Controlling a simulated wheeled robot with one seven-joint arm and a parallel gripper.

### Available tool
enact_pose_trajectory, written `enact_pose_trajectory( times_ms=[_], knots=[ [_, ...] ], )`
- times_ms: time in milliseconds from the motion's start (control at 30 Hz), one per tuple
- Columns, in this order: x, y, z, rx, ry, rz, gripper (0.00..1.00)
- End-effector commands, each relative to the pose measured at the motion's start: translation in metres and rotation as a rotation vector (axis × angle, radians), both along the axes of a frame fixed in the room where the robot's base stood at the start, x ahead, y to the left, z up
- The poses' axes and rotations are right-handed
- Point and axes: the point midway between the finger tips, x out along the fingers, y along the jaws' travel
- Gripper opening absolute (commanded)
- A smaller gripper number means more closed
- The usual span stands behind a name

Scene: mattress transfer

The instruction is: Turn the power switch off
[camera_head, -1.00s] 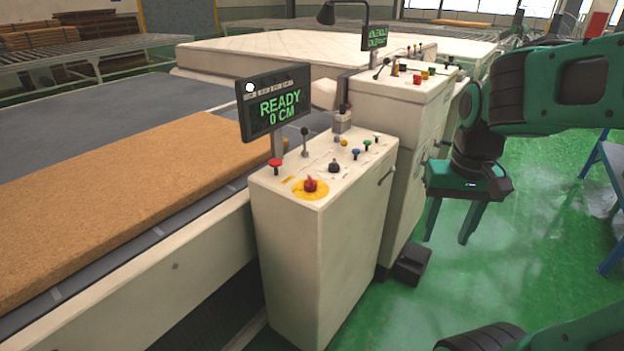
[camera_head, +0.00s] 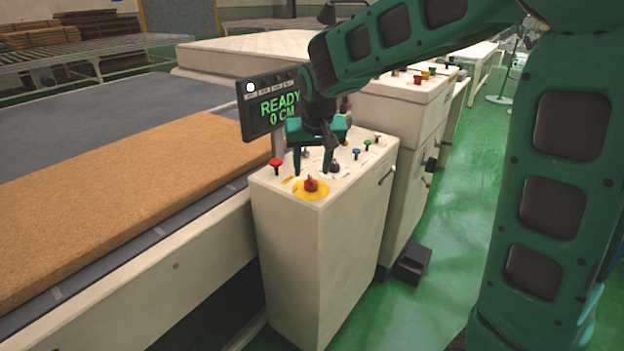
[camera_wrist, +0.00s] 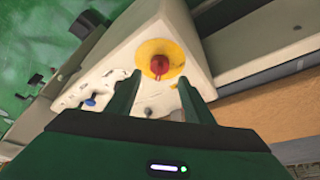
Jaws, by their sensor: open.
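A red rotary switch on a yellow disc (camera_head: 310,187) sits at the front corner of the white control cabinet's (camera_head: 322,265) top; no label is readable. My gripper (camera_head: 312,176) is over the cabinet top, fingers pointing down, open and empty, close behind the red switch in the head view. In the wrist view the red knob (camera_wrist: 159,64) and its yellow disc lie just beyond the fingertips, roughly centred between them (camera_wrist: 161,84). I see no contact with the knob. My gripper and arm hide some of the middle controls.
A red mushroom button (camera_head: 275,163) stands left of the switch. Blue (camera_head: 356,153) and green buttons stand to the right. A display reading "READY 0 CM" (camera_head: 270,105) stands close behind my gripper. A brown mattress slab (camera_head: 120,205) lies on the conveyor at left.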

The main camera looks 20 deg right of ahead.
Motion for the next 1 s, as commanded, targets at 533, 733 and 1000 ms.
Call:
enact_pose_trajectory(
  times_ms=[533,733,1000],
  knots=[
    [0.02,-0.005,-0.052,0.0,0.001,-0.002,0.47],
    [0.02,-0.005,-0.052,0.0,0.001,-0.002,0.47],
    [0.02,-0.014,-0.052,0.0,0.001,-0.005,0.07]
  ],
)
